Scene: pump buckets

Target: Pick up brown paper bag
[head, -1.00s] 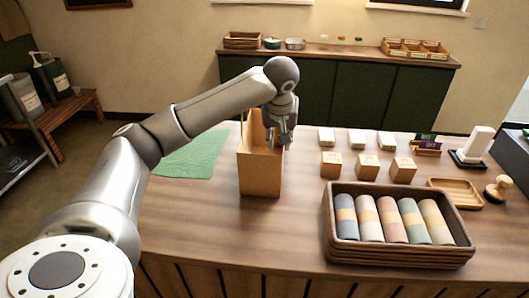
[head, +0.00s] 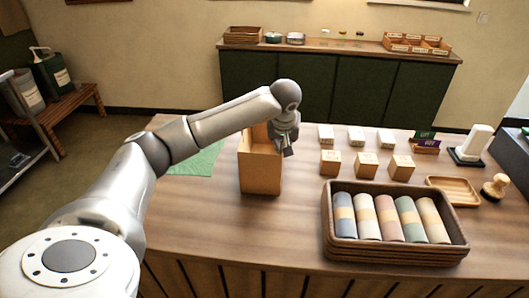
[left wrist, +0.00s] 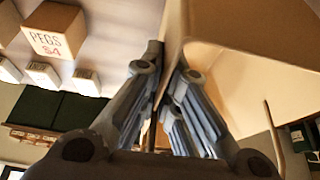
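The brown paper bag (head: 260,172) stands upright and open-topped on the wooden counter, left of the middle in the head view. My left gripper (head: 286,147) is at the bag's upper right side. In the left wrist view, the bag (left wrist: 235,75) fills the upper right, and its side wall runs between the two fingers of my left gripper (left wrist: 167,65). The fingers are close together on that wall, one on each side. The bag's base appears to rest on the counter. My right gripper is not in view.
A green cloth (head: 198,160) lies left of the bag. A dark tray (head: 335,250) of rolled cloths is at the front right. Several small boxes (head: 366,166) stand right of the bag. The counter (head: 225,230) in front of the bag is clear.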

